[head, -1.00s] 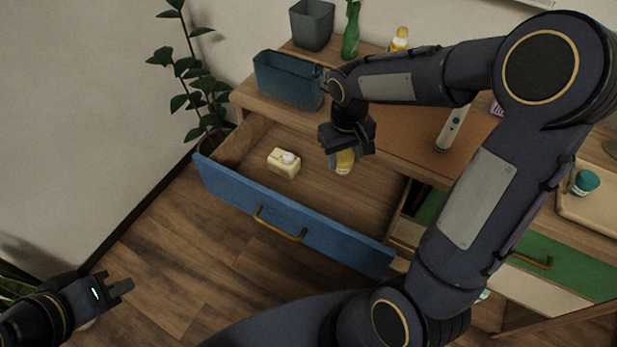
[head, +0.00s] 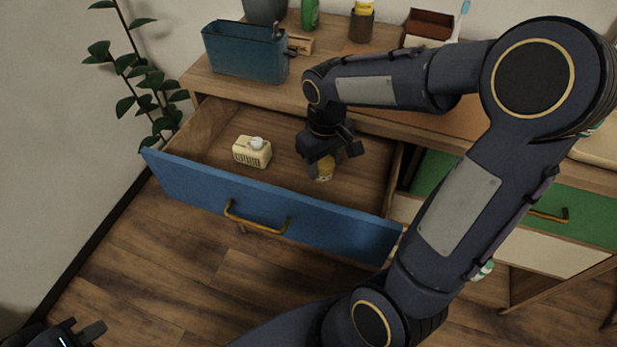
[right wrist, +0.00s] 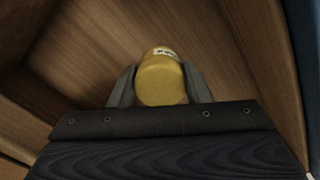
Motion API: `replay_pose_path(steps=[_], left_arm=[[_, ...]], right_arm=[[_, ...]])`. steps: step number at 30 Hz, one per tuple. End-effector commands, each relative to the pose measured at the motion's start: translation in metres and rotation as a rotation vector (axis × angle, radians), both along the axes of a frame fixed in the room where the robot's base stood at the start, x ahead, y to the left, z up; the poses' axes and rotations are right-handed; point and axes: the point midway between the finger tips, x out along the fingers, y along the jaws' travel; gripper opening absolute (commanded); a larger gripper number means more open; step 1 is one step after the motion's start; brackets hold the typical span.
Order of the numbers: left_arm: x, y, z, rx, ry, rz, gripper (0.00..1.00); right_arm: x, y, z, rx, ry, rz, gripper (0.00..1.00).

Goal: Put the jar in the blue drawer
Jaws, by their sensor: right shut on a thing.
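My right gripper (head: 330,160) is inside the drawer's opening, shut on the yellow jar (head: 323,170). In the right wrist view the jar (right wrist: 163,82) sits between the two fingers (right wrist: 160,88), with part of a white label showing and drawer wood behind it. I cannot tell whether the jar touches the drawer floor. My left gripper (head: 84,335) is at the bottom left corner, partly cut off, away from the drawer; its jaws are not clear.
A cream box with a white knob (head: 252,150) lies in the drawer's left part. On the desk stand a blue-grey bin (head: 245,52), a green bottle (head: 310,14) and a brown box (head: 428,25). A green drawer front (head: 500,190) is at right. A plant (head: 140,75) stands at left.

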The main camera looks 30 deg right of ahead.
Motion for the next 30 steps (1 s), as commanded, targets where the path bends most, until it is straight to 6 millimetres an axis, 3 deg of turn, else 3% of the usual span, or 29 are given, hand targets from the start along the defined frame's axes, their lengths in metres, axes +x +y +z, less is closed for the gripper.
replay_pose_path(steps=[1,6,13,19,30], left_arm=[[0.0,0.0,-0.006,0.0,0.0,0.0,0.0],[0.0,0.0,-0.01,0.0,0.0,0.0,0.0],[0.0,0.0,-0.013,0.0,0.0,0.0,0.0],[0.0,0.0,-0.021,0.0,0.0,0.0,0.0],[0.0,0.0,-0.023,0.0,0.0,0.0,0.0]], right_arm=[[0.006,0.004,-0.015,-0.001,0.006,0.003,0.19],[0.024,0.012,-0.035,0.0,0.002,0.001,0.19],[0.034,0.016,-0.047,0.0,0.001,-0.001,0.19],[0.033,0.016,-0.076,0.0,0.003,0.0,0.19],[0.034,0.016,-0.081,0.0,0.0,-0.001,0.19]])
